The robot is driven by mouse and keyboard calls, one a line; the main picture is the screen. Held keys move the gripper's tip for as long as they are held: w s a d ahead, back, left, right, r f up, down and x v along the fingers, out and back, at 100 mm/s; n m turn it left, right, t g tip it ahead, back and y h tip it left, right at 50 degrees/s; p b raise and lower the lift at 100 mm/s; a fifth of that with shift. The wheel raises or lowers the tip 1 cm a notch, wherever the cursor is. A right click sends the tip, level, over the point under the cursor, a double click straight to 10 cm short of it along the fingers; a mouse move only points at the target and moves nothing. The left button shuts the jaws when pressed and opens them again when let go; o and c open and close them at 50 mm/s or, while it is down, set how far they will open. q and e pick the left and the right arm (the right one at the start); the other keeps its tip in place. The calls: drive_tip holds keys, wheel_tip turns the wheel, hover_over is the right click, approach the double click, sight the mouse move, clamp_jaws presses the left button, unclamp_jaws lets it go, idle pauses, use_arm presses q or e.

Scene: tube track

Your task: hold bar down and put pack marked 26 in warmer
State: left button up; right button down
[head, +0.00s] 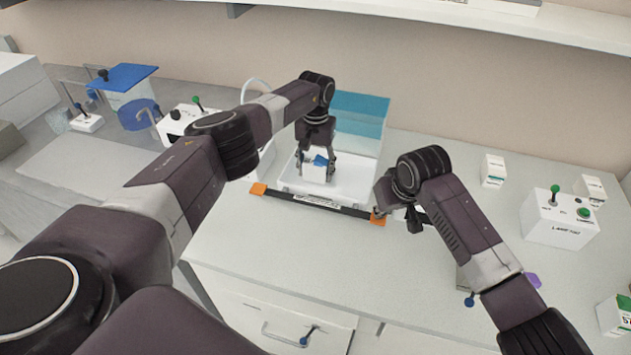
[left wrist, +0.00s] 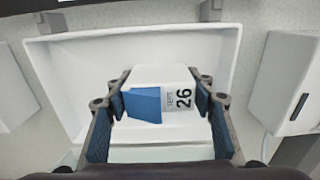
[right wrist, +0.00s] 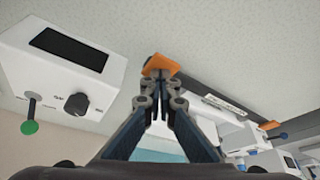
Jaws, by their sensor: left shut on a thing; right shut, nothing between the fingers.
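The pack marked 26 (left wrist: 160,97) is white with a blue panel, and its number shows in the left wrist view. My left gripper (head: 317,162) is shut on it, one finger on each side, over the white tray of the warmer (head: 345,180). I cannot tell whether the pack touches the tray floor. The warmer's teal lid (head: 358,120) stands raised behind. The black bar (head: 330,207) with orange ends lies along the warmer's front. My right gripper (head: 383,212) is shut and empty at the bar's right orange end (right wrist: 160,65); its fingertips appear to touch it.
A white control box (head: 558,220) with green knobs stands at the right, with small white boxes (head: 493,170) behind it. Another white device (head: 180,122) and a blue-topped stand (head: 124,77) are at the left.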

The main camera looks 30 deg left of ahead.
use_arm(q)
drive_tip(key=shift+f, duration=0.35)
use_arm(e)
drive_tip(key=shift+f, duration=0.1)
use_arm(q)
drive_tip(key=o, duration=1.3)
drive_tip(key=shift+c, duration=0.2)
